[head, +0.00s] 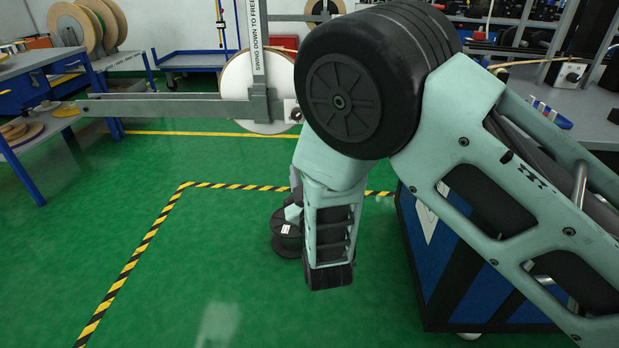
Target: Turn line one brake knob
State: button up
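A large white and tan reel (235,82) stands behind a grey post (258,45) lettered "SWING DOWN TO FREE". A long grey horizontal bar (160,106) meets the post at a bracket. A small dark round part (296,114) sits on a light plate at the bar's right end, beside my arm. I cannot tell whether it is the line one brake knob; no knob is clearly marked. My arm comes in from the right, covers the centre and bends down. I see no gripper fingers; the arm's own links may hide them.
A blue cabinet (425,250) stands under my arm at right. Benches hold reels (75,28) at left and parts at right. A blue cart (192,61) is at the back. The green floor at left front is clear, with striped tape (135,255).

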jog(key=shift+v, duration=1.45)
